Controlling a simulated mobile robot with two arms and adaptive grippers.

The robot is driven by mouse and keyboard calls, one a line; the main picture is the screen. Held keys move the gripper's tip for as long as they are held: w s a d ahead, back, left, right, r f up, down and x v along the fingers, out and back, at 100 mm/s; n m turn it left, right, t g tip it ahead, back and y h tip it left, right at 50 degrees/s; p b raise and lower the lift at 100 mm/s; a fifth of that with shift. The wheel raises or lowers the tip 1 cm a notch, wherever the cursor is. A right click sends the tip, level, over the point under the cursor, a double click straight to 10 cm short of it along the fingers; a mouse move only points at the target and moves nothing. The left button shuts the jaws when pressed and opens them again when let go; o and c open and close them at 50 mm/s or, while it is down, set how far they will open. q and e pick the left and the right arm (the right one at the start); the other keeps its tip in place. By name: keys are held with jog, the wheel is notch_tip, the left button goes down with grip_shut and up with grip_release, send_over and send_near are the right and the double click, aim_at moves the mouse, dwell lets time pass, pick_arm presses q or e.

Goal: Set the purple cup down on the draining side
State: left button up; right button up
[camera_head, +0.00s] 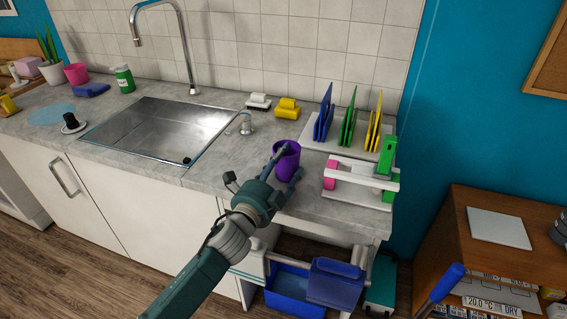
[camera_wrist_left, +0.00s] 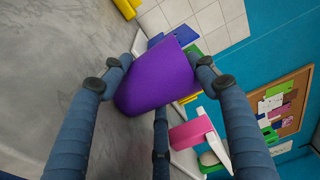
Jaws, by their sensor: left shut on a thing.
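The purple cup (camera_head: 287,161) is upright in my left gripper (camera_head: 284,170), over the counter (camera_head: 225,172) to the right of the sink (camera_head: 165,128). In the left wrist view the cup (camera_wrist_left: 158,78) sits between the fingers of the left gripper (camera_wrist_left: 155,82), which are shut on it. I cannot tell whether its base touches the counter. The counter's right side carries a pale board (camera_head: 318,146) with blue, green and yellow upright pieces. My right gripper is not in view.
A white rack with pink and green parts (camera_head: 362,175) stands close right of the cup. Yellow (camera_head: 287,108) and white-black (camera_head: 258,102) items lie behind it. The tap (camera_head: 192,60) rises behind the sink. A blue bin (camera_head: 292,290) is below the counter.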

pick_arm(q)
jog(key=shift+f, duration=0.15)
dwell(0.4)
jog(key=o, duration=1.8)
jog(key=shift+o, duration=0.2)
jog(key=shift+s+a, duration=0.1)
jog(key=shift+s, duration=0.15)
jog(key=shift+p+v, duration=0.95)
jog(key=shift+v, duration=1.1)
jog(key=shift+p+v, duration=0.5)
jog(key=shift+v, duration=1.6)
